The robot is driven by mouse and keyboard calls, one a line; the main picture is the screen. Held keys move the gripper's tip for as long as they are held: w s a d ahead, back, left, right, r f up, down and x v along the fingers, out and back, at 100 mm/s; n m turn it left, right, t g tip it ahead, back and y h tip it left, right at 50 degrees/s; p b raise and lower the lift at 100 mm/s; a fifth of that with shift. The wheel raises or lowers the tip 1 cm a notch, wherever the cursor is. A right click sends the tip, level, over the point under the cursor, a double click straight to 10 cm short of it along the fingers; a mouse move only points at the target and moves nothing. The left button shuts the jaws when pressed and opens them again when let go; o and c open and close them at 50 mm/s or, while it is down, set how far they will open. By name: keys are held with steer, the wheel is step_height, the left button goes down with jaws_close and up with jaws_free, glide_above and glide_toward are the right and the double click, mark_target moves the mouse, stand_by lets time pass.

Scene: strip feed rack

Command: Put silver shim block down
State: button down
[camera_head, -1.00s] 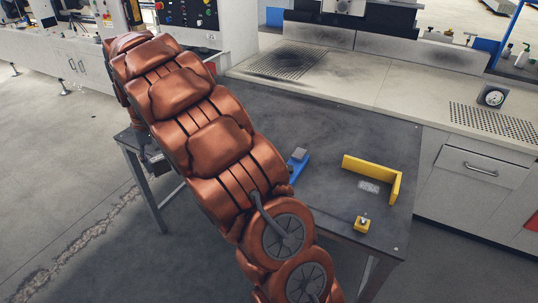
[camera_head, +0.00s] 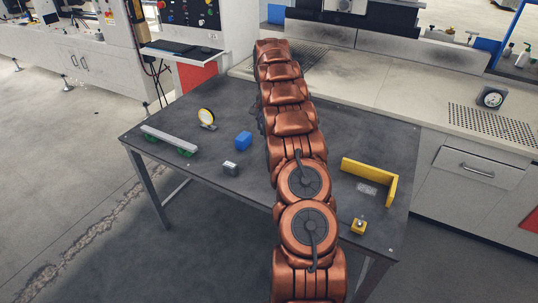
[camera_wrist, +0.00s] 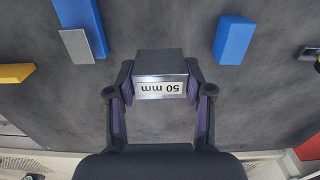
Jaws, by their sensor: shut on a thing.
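In the wrist view my gripper (camera_wrist: 159,76) is shut on a block with a dark grey top and a silver face marked "50 mm", which I take to be the silver shim block (camera_wrist: 160,88). A finger touches each side of it. The lettering is upside down in this view. Dark tabletop surrounds the block; I cannot tell whether it touches the table. In the head view my arm hides the held block and most of the gripper.
The dark table (camera_head: 190,103) carries a blue block (camera_head: 243,140), a small grey block (camera_head: 230,169), a silver bar on green supports (camera_head: 168,140), a yellow-rimmed disc (camera_head: 206,117), and a yellow angle (camera_head: 372,174). In the wrist view a silver piece (camera_wrist: 76,46) overlaps a blue strip (camera_wrist: 97,28).

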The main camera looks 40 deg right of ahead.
steer(key=shift+s+d+f, duration=0.25)
steer(key=shift+d+f, duration=0.1)
steer(key=shift+d, duration=0.2)
steer(key=shift+f+p, duration=1.15)
steer(key=shift+f, duration=3.55)
steer(key=shift+f, duration=0.1)
steer(key=shift+c, duration=2.2)
jaws_free()
